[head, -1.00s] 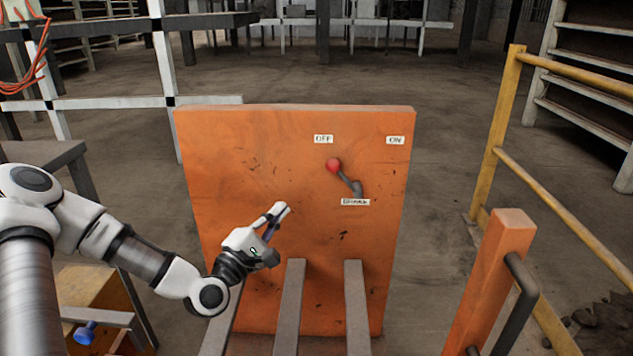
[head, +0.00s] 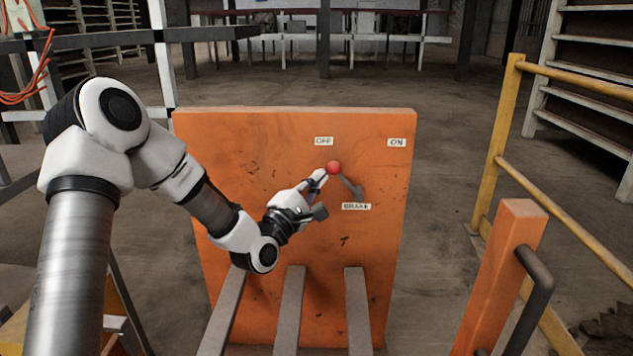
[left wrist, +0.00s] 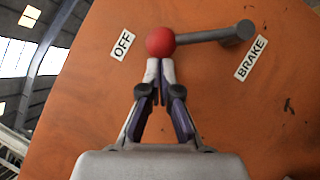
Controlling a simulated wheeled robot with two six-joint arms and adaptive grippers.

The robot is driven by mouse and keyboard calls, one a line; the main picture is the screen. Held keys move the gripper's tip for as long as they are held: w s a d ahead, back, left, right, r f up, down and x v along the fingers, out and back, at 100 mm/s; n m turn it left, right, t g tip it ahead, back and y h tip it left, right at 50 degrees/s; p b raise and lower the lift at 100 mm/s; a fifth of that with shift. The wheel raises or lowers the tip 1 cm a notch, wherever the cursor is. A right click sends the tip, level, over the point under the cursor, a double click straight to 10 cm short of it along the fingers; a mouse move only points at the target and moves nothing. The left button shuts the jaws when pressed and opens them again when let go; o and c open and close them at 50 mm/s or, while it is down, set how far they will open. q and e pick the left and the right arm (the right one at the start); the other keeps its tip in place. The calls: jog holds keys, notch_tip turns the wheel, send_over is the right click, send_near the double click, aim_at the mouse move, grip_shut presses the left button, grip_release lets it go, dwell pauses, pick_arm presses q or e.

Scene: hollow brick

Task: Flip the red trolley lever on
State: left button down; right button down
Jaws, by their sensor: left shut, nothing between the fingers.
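The lever has a red ball knob (head: 334,168) on a grey arm (head: 351,186) and leans up-left toward the OFF label (head: 324,141) on the orange panel (head: 230,150). The ON label (head: 396,143) is at the panel's upper right, and the BRAKE label (head: 356,206) is below the pivot. My left gripper (head: 321,175) is shut and empty, its tips right by the knob's left side. In the left wrist view the closed fingertips (left wrist: 160,66) are just below the red knob (left wrist: 160,42); I cannot tell whether they touch. My right gripper is not in view.
Grey bars (head: 290,310) stick out from the panel's lower part. An orange post (head: 500,270) with a dark handle stands at right, near a yellow railing (head: 495,150). Open floor (head: 440,200) lies between panel and railing.

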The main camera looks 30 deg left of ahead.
pick_arm(q)
jog(key=shift+w+d+r+m+g+y+p, duration=0.2)
jog(key=shift+w+d+r+m+g+p, duration=0.85)
jog(key=shift+d+m+p, duration=1.55)
jog(key=shift+w+d+r+m+g+y+p, duration=0.2)
jog(key=shift+w+d+r+m+g+p, duration=0.8)
jog(key=shift+p, duration=2.9)
jog(key=shift+w+d+r+m+g+y+p, duration=0.2)
jog(key=shift+w+d+r+m+g+p, duration=0.25)
jog(key=shift+w+d+m+g+p, duration=1.6)
jog(key=shift+s+m+p, duration=0.45)
jog(key=shift+s+p, duration=0.3)
jog(key=shift+p, duration=0.45)
